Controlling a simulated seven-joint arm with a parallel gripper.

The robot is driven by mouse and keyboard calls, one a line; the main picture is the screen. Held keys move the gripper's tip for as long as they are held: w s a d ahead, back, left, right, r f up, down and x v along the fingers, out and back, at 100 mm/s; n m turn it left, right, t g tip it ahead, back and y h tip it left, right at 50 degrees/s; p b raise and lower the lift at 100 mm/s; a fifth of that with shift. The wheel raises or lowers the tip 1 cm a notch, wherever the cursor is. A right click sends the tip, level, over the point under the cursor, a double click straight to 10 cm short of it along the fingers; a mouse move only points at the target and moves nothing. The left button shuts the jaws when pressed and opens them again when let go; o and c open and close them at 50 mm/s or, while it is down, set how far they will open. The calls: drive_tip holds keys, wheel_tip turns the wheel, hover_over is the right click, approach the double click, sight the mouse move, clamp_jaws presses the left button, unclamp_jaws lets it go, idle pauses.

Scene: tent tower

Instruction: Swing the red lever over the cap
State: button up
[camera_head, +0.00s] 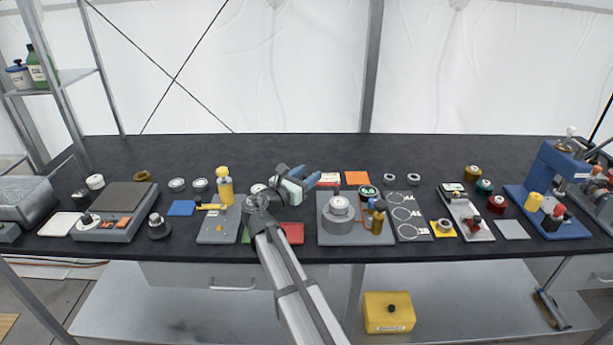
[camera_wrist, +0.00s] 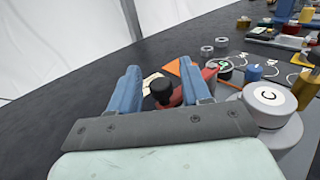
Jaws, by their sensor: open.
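The cap is a pale grey round top marked C (camera_wrist: 268,97), on a wider grey cylinder at the right of the wrist view. In the head view the cap (camera_head: 339,206) stands on a grey base plate, right of my gripper. The red lever (camera_wrist: 208,76) shows in part behind my right finger, with a black knob (camera_wrist: 162,89) at its near end. My gripper (camera_wrist: 158,88) is open, its blue fingers on either side of the knob; whether they touch it I cannot tell. In the head view the gripper (camera_head: 312,181) points right, beyond the cap's left side.
A green-topped round part (camera_head: 368,192) and a blue-topped post (camera_head: 379,206) stand right of the cap. An orange square (camera_head: 357,178) lies behind. The table behind the row is clear.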

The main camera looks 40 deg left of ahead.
clamp_jaws()
idle(0.3)
drive_tip(key=shift+d, duration=0.1)
